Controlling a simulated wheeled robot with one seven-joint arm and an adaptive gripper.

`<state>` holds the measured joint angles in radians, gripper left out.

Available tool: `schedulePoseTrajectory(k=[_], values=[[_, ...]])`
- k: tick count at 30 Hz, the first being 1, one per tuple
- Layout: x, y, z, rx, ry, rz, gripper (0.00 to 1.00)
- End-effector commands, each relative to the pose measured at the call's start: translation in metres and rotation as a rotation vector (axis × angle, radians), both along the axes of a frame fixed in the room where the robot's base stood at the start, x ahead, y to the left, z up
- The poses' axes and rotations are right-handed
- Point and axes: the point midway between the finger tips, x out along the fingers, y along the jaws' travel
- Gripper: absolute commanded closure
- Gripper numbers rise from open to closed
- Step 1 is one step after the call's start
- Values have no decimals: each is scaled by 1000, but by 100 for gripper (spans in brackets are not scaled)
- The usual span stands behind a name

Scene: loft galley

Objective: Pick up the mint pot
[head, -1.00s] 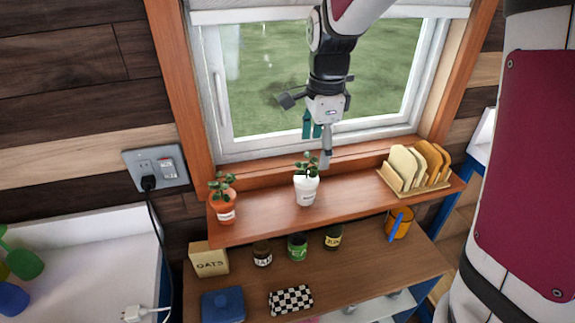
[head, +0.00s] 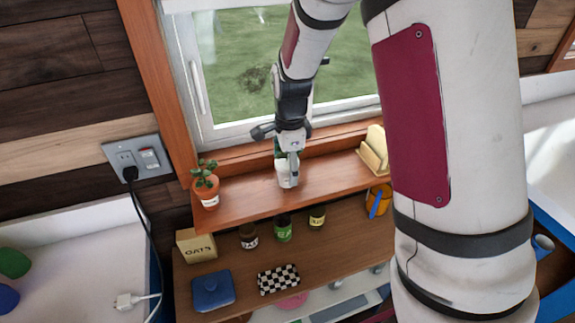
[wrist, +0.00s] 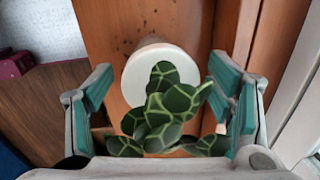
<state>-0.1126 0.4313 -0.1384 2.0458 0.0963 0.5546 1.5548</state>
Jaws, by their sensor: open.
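Two potted plants stand on the wooden window shelf (head: 250,201). A white pot (head: 287,180) is in the middle and a terracotta pot (head: 206,194) with a green plant is at the left; I cannot read their labels, so I cannot tell by name which is mint. My gripper (head: 288,158) is down over the white pot and hides most of its plant in the head view. In the wrist view my open gripper (wrist: 165,105) has one teal-padded finger on each side of the green leaves (wrist: 165,112), with gaps. The white pot (wrist: 150,63) shows beyond them, upright.
The window frame is close behind the shelf. A rack with bread slices (head: 373,150) stands right of the white pot.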

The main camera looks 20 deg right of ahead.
Motion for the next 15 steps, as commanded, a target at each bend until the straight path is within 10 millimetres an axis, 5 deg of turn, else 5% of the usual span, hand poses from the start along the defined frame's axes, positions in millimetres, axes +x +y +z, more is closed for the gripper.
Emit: schedulePoseTrajectory(k=[6,13,15], values=[[0,0,0,0,0,0,28],[0,0,0,0,0,0,80],[0,0,0,0,-1,0,87]])
